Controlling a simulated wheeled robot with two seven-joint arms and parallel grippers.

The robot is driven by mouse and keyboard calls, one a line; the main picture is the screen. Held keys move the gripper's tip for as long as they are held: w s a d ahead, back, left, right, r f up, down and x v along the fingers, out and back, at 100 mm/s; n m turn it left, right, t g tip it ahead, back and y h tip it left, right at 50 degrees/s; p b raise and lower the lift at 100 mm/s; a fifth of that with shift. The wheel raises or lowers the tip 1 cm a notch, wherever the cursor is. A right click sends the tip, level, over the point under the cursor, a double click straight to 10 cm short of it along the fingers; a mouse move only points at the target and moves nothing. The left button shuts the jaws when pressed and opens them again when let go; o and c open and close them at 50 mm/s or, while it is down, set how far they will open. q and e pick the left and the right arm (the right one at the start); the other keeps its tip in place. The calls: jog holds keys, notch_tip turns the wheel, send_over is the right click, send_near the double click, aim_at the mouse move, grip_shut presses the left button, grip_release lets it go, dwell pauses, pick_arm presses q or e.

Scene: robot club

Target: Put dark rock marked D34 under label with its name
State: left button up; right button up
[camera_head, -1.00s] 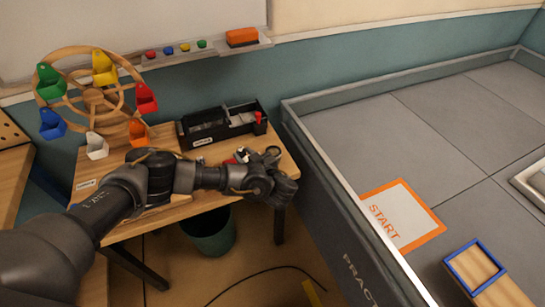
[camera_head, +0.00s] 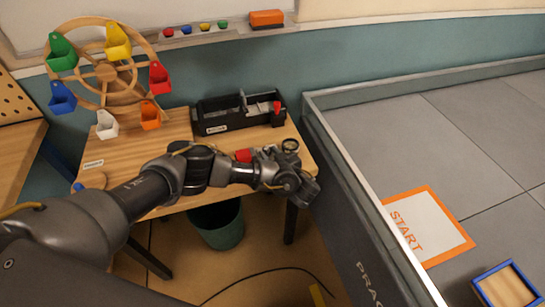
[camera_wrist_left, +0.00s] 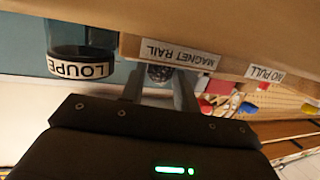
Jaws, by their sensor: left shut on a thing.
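My left gripper (camera_head: 296,185) is over the right end of the wooden table in the head view. In the left wrist view its two fingers (camera_wrist_left: 160,88) are shut on a small dark speckled thing, likely the dark rock (camera_wrist_left: 160,72); no D34 mark is readable. The rock shows just beside a label reading MAGNET RAIL (camera_wrist_left: 180,53). A second label reads NO PULL (camera_wrist_left: 265,73). In the head view the gripper hides the rock and I cannot read these labels. My right gripper is in neither view.
A black toolbox (camera_head: 222,127) and a wheel with coloured cups (camera_head: 107,71) stand at the table's back. A grey-walled arena (camera_head: 345,160) borders the table's right side. A bin (camera_head: 218,228) stands below.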

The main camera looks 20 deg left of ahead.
pick_arm(q)
jog(key=shift+s+r, duration=0.1)
jog(key=shift+d, duration=0.1)
jog(key=o, duration=1)
jog(key=shift+o, duration=0.2)
